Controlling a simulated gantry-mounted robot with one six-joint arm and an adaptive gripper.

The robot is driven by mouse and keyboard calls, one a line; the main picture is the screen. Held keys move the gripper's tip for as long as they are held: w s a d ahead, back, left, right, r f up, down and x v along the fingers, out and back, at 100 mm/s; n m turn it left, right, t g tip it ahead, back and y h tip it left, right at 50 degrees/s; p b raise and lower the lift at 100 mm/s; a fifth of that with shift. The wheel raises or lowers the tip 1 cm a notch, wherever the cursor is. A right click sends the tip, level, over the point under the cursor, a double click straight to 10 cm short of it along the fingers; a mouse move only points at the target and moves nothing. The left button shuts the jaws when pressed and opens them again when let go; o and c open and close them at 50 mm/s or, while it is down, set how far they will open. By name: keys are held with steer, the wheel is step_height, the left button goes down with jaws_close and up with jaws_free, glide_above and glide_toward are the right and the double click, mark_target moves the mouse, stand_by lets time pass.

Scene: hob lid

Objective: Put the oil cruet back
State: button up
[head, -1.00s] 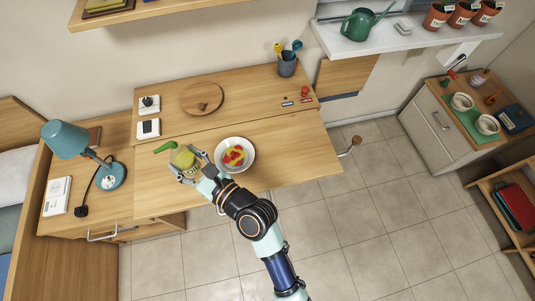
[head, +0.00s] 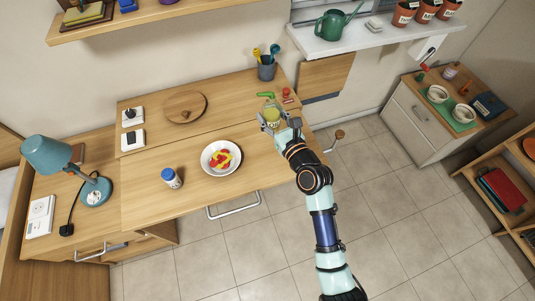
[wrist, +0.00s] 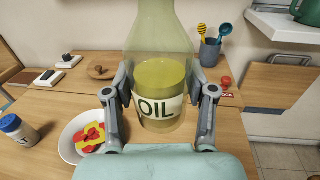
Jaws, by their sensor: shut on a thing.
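The oil cruet (head: 270,114) is a clear bottle with yellow-green oil, a green top (head: 265,95) and a white OIL label (wrist: 158,107). My gripper (head: 271,122) is shut around its body near the back right of the desk. In the wrist view, my gripper's fingers (wrist: 163,92) press on both sides of the bottle, which looks upright. The cruet's top is cut off there. I cannot tell whether the cruet's base touches the surface.
A red-knobbed thing (head: 287,93) stands close behind the cruet, near a grey utensil cup (head: 267,70). A bowl of red and yellow food (head: 222,158) and a blue-capped shaker (head: 171,177) stand left. A round wooden lid (head: 185,108) lies farther back.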

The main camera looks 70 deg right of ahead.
step_height(320, 180, down, 18)
steer(key=b, duration=1.2)
steer(key=shift+f, duration=0.1)
steer(key=shift+r, duration=0.2)
steer(key=shift+f, duration=0.2)
steer(key=o, duration=1.2)
steer(key=shift+o, duration=0.6)
steer(key=shift+r, duration=0.15)
steer(key=shift+s+a+r+p, duration=0.1)
steer(key=shift+s+a+p, duration=0.05)
steer(key=shift+p, duration=0.15)
steer(key=p+v, duration=0.2)
steer(key=v, duration=0.9)
steer(key=shift+s+a, duration=0.25)
steer(key=shift+s, duration=0.05)
